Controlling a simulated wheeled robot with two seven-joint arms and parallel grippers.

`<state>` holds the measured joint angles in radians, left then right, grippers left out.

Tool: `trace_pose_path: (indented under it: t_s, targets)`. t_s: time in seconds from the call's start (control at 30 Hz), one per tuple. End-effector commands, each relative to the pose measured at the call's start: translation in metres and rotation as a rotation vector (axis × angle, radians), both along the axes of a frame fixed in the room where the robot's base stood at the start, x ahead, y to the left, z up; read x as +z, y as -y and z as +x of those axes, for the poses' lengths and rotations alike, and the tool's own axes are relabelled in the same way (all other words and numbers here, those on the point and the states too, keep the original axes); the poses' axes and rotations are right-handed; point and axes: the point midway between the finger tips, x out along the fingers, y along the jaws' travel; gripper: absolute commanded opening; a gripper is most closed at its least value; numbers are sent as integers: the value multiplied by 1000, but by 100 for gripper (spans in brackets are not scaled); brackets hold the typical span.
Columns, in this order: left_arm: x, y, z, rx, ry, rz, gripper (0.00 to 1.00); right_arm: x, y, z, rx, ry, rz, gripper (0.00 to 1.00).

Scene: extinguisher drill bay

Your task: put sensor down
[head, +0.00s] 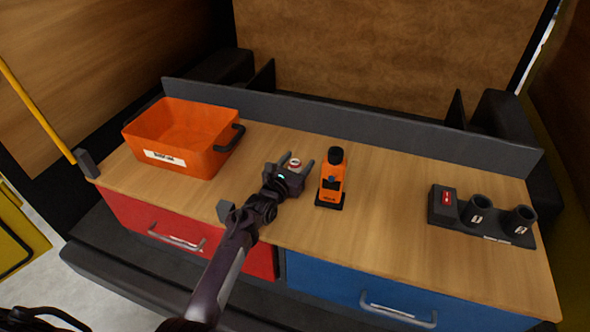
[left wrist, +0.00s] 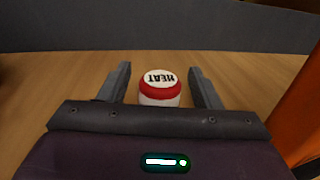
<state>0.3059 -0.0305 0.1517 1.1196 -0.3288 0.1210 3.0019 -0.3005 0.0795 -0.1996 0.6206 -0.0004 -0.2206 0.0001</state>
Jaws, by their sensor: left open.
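The sensor looks to be the small round puck (head: 295,163) with a white top and red rim, standing on the wooden bench. In the left wrist view the puck (left wrist: 159,86) reads "HEAT" and stands upright. My left gripper (head: 293,168) is open, with one finger on each side of the puck. In the left wrist view a gap shows between the puck and each finger of the left gripper (left wrist: 159,85). My right gripper cannot be made out.
An orange and black device (head: 331,180) stands close to the right of my left gripper. An orange bin (head: 160,155) stands at the left of the bench. A dark holder (head: 483,232) with cups is at the right. A low dark wall (head: 370,136) runs along the back.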

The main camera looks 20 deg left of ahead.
Motion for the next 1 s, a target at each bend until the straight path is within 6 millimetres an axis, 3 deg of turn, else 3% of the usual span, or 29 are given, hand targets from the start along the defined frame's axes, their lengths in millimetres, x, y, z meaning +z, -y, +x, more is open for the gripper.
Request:
trace_pose_path:
  t_s: [0.37,0.73,1.0]
  targets:
    - [0,2,9,0,0,1,56,1,0,0,0,1,0,54]
    - [0,2,9,0,-1,1,9,1,0,0,0,1,0,54]
    - [2,2,9,0,0,0,9,2,0,0,0,1,0,54]
